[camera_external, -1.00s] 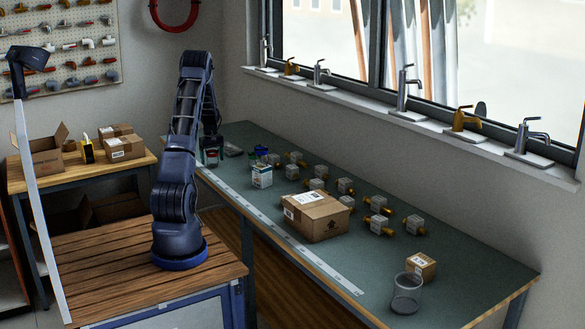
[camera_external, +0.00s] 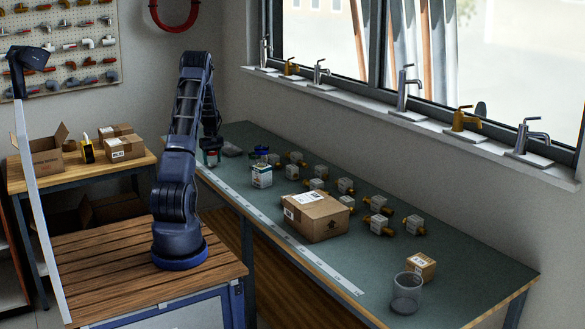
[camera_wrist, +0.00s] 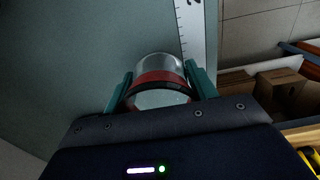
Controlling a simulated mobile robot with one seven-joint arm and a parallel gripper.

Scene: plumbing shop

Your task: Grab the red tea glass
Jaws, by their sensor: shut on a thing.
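The red tea glass (camera_wrist: 158,72) is a clear glass with a red band, seen in the wrist view between my two teal fingers. My gripper (camera_wrist: 160,86) is shut on it, with one finger on each side. In the external view my gripper (camera_external: 211,154) is at the far left end of the green workbench, small and partly hidden by my arm. The glass (camera_external: 211,158) shows there only as a small reddish and clear shape between the fingers. I cannot tell whether its base touches the bench.
A dark grey item (camera_external: 231,150) lies near my gripper. A ruler strip (camera_external: 290,240) runs along the front edge.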

